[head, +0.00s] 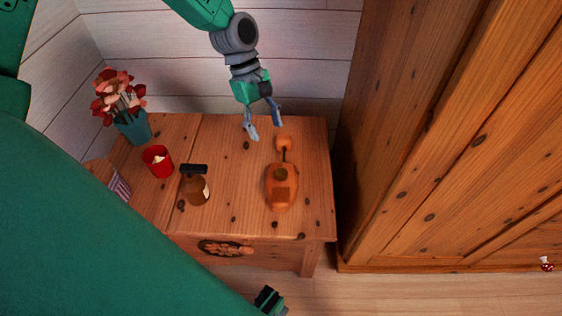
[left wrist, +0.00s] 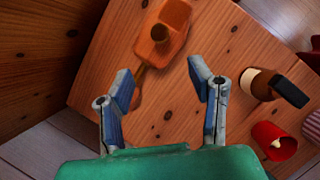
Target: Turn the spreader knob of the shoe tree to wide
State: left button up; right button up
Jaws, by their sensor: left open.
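The orange wooden shoe tree (head: 283,194) lies on the right part of the wooden cabinet top. Its brown round spreader knob (head: 281,174) stands up from the body. A thin rod joins the body to a small heel piece (head: 284,143) at the back. In the left wrist view, the knob (left wrist: 161,33) shows beyond the fingertips, and the heel end is partly hidden by a finger. My left gripper (head: 264,127) is open and empty. It is above the cabinet's back part, behind and left of the heel piece, apart from the knob.
A brown bottle with a black cap (head: 195,188) stands left of the shoe tree. A red candle cup (head: 157,161), a teal flower vase (head: 134,127) and a striped item (head: 119,187) stand further left. A tall wooden wardrobe (head: 440,140) rises close on the right.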

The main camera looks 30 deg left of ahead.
aim_at(281, 172)
pick_arm(q)
jog(key=b+x, duration=0.5)
jog(key=x, duration=0.7)
jog(key=shift+s+d+f, duration=0.1)
jog(key=shift+f, duration=0.6)
jog(key=shift+d, duration=0.25)
jog(key=shift+d, duration=0.1)
jog(key=shift+r, duration=0.1)
jog(key=c, duration=1)
grip_shut()
